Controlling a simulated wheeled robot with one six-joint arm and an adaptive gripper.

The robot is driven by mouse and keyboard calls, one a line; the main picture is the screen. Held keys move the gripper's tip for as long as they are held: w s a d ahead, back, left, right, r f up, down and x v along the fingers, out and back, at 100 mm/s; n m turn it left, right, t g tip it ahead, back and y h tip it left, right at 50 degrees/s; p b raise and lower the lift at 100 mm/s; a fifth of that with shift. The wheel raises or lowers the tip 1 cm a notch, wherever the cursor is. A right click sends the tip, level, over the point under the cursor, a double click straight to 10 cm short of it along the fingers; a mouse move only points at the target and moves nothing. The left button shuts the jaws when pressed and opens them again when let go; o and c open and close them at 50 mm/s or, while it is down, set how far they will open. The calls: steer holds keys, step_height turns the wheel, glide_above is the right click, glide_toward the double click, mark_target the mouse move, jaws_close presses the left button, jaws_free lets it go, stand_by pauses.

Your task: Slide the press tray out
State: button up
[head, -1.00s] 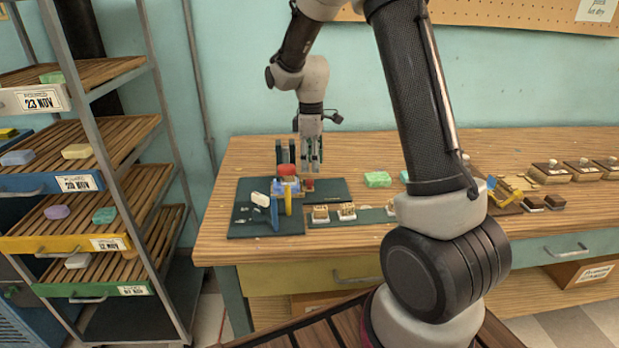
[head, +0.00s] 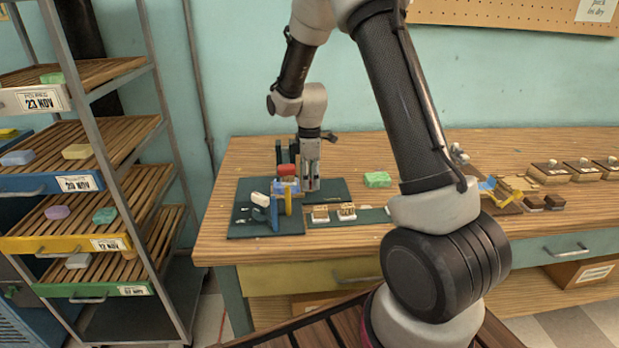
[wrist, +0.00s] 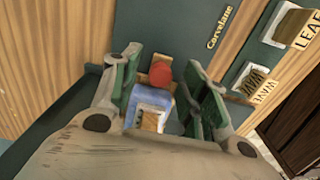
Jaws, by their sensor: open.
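The small press (head: 286,184), with blue and yellow parts and a red top, stands on a dark green mat (head: 250,222) at the bench's left. My gripper (head: 311,187) is down at the press's right side, close to the mat. In the wrist view my gripper (wrist: 165,82) is open. A pale block (wrist: 150,121) shows in the press body. The tray itself cannot be made out clearly.
Stamp blocks (head: 346,212) stand on a green strip right of the mat. A green soap (head: 377,179) lies right of my gripper. A drying rack (head: 150,170) stands at the left.

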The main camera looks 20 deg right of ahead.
jaws_close()
steer(key=s+d, duration=0.1)
steer(key=d, duration=0.3)
steer(key=s+d, duration=0.1)
steer(key=d, duration=0.3)
steer(key=s+d, duration=0.1)
steer(key=d, duration=0.2)
steer(key=shift+s+d, duration=0.4)
jaws_free()
steer(key=shift+d, duration=0.2)
steer(key=shift+a, duration=0.1)
step_height(320, 180, up, 12)
